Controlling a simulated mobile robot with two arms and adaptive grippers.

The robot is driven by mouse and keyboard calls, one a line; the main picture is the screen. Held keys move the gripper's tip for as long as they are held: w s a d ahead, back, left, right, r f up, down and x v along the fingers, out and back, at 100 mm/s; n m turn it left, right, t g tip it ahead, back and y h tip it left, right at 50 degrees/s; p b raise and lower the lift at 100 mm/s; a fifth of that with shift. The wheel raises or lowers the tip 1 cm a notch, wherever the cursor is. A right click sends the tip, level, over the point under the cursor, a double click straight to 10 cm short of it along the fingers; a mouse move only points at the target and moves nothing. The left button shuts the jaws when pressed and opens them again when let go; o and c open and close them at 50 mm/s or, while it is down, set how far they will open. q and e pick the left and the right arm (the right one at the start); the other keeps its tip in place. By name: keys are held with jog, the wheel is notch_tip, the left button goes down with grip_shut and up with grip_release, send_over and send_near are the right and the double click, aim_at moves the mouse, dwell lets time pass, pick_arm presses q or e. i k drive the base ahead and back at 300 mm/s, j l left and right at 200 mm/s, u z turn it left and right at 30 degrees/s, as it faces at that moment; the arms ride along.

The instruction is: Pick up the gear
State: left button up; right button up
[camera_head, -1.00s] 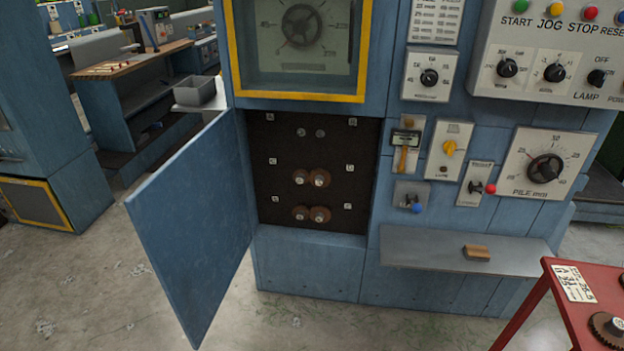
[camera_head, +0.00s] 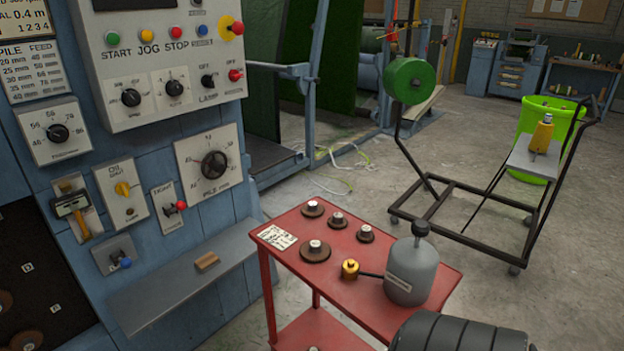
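Several brown gears with pale metal hubs lie flat on the red cart's top (camera_head: 377,305). A larger gear (camera_head: 315,253) lies near its left edge. Another gear (camera_head: 313,209) is at the far corner, with two smaller gears (camera_head: 338,221) and (camera_head: 366,234) to its right. Each lies apart from the others. In the blue machine's dark compartment (camera_head: 25,240) at the left edge, gears (camera_head: 27,341) are partly visible, cut off by the frame. Which gear the task means cannot be told. Neither of my grippers can be made out.
A dark ribbed body (camera_head: 462,334) covers the cart's near right corner. A wheeled frame (camera_head: 470,225) stands behind. Floor between is clear.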

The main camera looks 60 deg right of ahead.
aim_at(312, 209)
jog(key=z, duration=1.8)
